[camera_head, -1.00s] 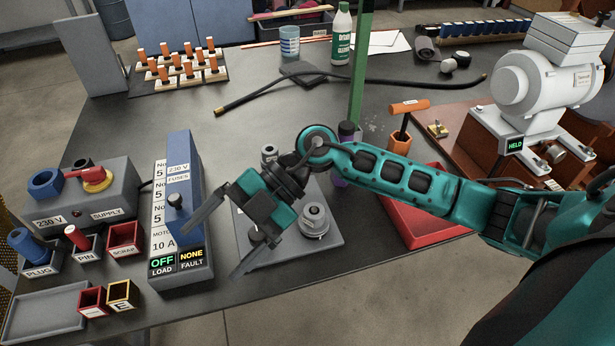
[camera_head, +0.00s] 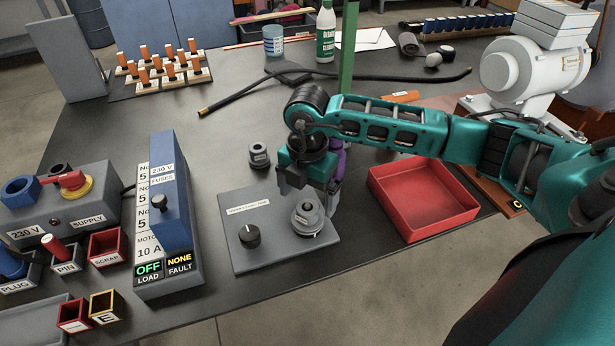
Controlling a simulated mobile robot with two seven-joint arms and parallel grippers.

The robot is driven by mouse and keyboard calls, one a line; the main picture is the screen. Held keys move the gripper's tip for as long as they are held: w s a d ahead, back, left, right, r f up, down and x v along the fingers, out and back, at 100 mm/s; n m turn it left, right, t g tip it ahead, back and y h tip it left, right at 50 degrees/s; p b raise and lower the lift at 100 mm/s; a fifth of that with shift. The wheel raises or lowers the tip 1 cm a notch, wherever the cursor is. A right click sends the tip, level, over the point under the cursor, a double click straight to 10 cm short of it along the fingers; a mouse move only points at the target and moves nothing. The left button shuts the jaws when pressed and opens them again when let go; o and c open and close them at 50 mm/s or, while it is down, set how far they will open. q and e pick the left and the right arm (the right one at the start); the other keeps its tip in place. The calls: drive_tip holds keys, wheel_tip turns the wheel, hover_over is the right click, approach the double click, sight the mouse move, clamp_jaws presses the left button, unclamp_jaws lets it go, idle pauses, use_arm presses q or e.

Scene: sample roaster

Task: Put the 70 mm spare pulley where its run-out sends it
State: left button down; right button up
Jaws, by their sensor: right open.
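A stepped grey pulley (camera_head: 307,217) sits at the right of a flat grey plate (camera_head: 262,262) with a label and a black knob (camera_head: 249,235). A second, smaller grey pulley-like piece (camera_head: 259,155) stands on the bench behind the plate. I cannot read a size on either. My right gripper (camera_head: 310,190) points down, open, just above and behind the pulley on the plate; whether it touches is unclear. A red box (camera_head: 107,248) marked SCRAP stands at left. An open red tray (camera_head: 424,200) stands right of the plate, looking empty. My left gripper is out of view.
The fuse and load box (camera_head: 168,220) reads OFF and NONE. The supply box (camera_head: 62,205) and small marked boxes (camera_head: 72,314) fill the left. A motor (camera_head: 530,75) stands at right, a black hose (camera_head: 350,82) behind.

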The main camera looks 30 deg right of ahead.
sight(307, 205)
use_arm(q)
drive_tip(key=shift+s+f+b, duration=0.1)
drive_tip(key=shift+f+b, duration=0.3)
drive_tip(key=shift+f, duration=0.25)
use_arm(e)
drive_tip(key=shift+f, duration=2.7)
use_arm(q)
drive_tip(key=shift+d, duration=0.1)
use_arm(e)
drive_tip(key=shift+c, duration=0.3)
drive_tip(key=c, duration=1.3)
drive_tip(key=shift+r+p, duration=0.65)
drive_tip(key=shift+r, duration=0.15)
drive_tip(key=shift+r+p, duration=0.9)
drive_tip(key=shift+r, duration=0.45)
drive_tip(key=shift+r+p, duration=0.5)
drive_tip(key=shift+p, duration=0.2)
drive_tip(key=shift+r+p, duration=0.55)
drive_tip(key=shift+r, duration=0.15)
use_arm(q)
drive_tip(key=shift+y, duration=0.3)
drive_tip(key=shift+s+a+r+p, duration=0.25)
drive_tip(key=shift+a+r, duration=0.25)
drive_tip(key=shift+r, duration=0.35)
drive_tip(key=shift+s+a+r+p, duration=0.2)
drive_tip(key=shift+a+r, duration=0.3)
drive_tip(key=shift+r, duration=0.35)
use_arm(e)
drive_tip(key=shift+r, duration=0.5)
